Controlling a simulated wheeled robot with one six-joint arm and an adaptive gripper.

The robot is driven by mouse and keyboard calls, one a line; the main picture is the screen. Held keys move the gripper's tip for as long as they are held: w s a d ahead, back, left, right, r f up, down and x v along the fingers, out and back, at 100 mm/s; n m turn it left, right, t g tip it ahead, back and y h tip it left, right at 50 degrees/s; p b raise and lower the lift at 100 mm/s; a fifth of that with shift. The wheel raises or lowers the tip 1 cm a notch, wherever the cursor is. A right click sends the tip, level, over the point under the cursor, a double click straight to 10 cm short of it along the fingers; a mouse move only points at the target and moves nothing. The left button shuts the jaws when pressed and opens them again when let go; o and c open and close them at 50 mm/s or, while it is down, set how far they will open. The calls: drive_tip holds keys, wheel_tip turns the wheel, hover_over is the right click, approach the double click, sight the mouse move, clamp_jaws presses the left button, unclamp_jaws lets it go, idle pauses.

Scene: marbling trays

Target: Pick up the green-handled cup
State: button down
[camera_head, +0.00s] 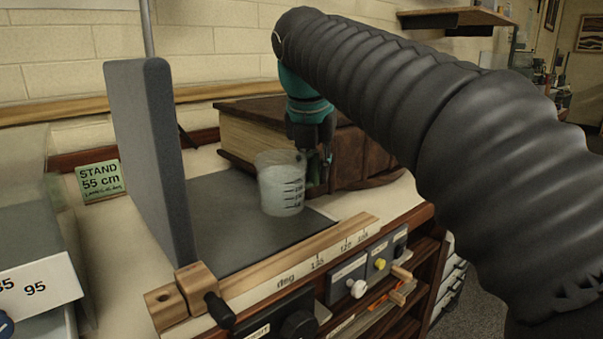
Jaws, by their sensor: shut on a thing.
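The cup (280,188) is a translucent measuring cup with dark scale marks. It stands upright, or nearly so, at the right side of the dark mat (232,250). A small green part, seemingly its handle (314,170), shows at its right side between my fingers. My gripper (318,168) points down from the teal wrist and is shut on the green handle. The fingertips are dark and small, and partly hidden beside the cup. I cannot tell whether the cup's base touches the mat.
A grey upright panel (150,165) stands left of the cup. A thick brown book (250,140) lies close behind my gripper. A wooden rail (300,262) with marks runs along the front edge, above knobs (357,288). A green sign (100,181) stands at left.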

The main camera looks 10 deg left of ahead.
drive_tip(key=shift+s+d+r, duration=0.25)
drive_tip(key=shift+d+r, duration=0.3)
drive_tip(key=shift+d, duration=0.35)
drive_tip(key=shift+s+d+r, duration=0.2)
drive_tip(key=shift+d+r, duration=0.35)
drive_tip(key=shift+d, duration=0.3)
drive_tip(key=shift+r, duration=0.15)
drive_tip(key=shift+r+p, duration=1.65)
drive_tip(key=shift+r, duration=1.25)
